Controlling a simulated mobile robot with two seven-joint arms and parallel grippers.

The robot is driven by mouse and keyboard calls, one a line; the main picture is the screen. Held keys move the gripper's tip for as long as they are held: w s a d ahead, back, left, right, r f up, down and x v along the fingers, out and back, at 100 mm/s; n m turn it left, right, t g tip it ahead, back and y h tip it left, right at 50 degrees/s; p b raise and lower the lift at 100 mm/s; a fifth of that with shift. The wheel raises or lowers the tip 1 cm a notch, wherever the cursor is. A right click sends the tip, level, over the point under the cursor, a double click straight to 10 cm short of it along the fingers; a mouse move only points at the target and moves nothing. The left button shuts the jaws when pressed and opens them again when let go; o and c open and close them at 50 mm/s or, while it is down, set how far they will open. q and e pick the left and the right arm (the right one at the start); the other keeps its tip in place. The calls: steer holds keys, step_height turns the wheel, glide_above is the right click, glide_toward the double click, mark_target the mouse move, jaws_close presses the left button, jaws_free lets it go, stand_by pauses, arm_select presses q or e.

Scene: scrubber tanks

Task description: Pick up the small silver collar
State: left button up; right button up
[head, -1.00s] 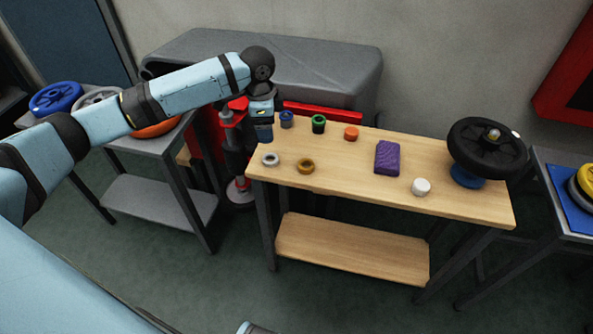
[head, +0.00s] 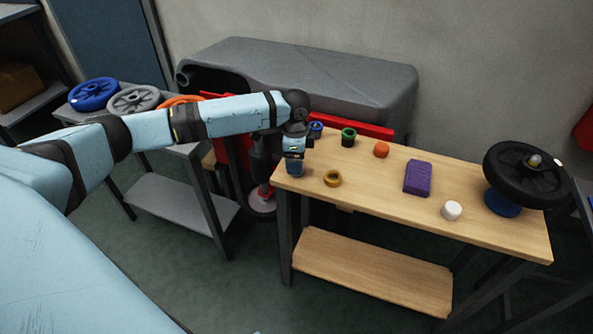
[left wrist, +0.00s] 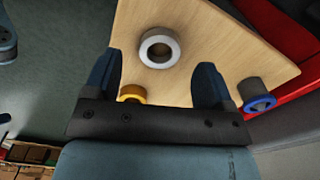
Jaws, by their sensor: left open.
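The small silver collar (left wrist: 160,47) lies flat on the wooden table (left wrist: 190,85) in the left wrist view, a ring with a dark central hole. My left gripper (left wrist: 158,78) is open and empty, and its two blue fingers point toward the collar, which shows between and just beyond the fingertips. In the head view my left gripper (head: 294,168) is over the table's left end and hides the collar. My right gripper does not show.
A brass ring (head: 332,178) lies close to the left gripper. Behind are a blue ring (head: 315,129), a green-topped ring (head: 348,137) and an orange piece (head: 381,149). Farther right are a purple block (head: 417,178), a white cylinder (head: 452,210) and a black wheel (head: 525,174).

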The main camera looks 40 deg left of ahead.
arm_select(q)
step_height(320, 180, down, 3)
steer(key=shift+f, duration=0.1)
steer(key=c, duration=1.1)
steer(key=shift+o, duration=0.2)
